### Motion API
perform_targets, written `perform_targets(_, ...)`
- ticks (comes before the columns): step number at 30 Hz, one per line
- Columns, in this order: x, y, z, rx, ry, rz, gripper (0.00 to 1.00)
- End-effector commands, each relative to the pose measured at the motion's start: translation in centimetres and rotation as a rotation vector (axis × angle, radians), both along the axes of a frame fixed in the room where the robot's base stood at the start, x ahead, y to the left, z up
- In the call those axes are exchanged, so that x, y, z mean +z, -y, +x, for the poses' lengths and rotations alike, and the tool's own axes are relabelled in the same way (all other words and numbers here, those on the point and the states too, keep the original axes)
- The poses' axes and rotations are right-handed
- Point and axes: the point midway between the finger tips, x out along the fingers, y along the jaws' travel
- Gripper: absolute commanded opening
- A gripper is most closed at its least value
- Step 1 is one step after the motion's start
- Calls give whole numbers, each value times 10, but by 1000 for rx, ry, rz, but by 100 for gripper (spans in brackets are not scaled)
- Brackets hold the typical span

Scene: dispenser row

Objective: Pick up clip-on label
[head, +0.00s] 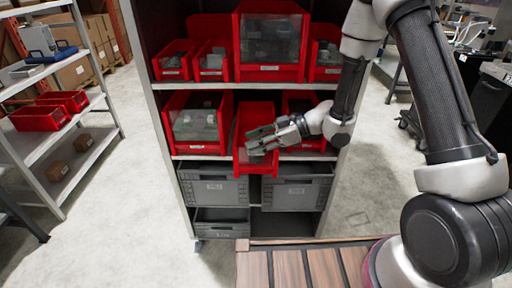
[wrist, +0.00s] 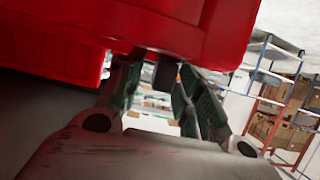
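My gripper (head: 258,142) is in front of the pulled-out red bin (head: 256,112) in the middle of the second shelf, its fingers pointing left. In the wrist view my gripper (wrist: 163,66) has its two fingers apart, just under the red bin wall (wrist: 210,25). A small dark block (wrist: 165,75) shows between the fingertips; I cannot tell whether it touches them or belongs to a label. A clip-on label cannot be made out clearly; the gripper covers part of the bin's front.
Red bins with clear fronts (head: 271,40) fill the upper shelf. Grey crates (head: 213,185) stand below. A side rack (head: 78,140) with red bins is at left. A slatted wooden top (head: 305,268) lies in the foreground. Open floor (head: 130,225) shows at left.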

Motion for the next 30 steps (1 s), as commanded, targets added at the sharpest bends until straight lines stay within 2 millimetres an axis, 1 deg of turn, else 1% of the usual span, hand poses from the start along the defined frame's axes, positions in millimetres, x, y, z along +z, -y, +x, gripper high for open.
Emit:
perform_targets(1,0,0,0,0,0,0,21)
perform_targets(4,0,0,0,0,0,0,3)
perform_targets(5,0,0,0,0,0,0,1)
perform_targets(13,0,0,0,0,0,0,1)
perform_targets(17,5,0,0,-1,1,0,1)
perform_targets(20,15,0,1,-1,4,1,1)
perform_targets(23,29,1,0,-1,4,0,1)
perform_targets(30,73,0,1,-1,6,0,1)
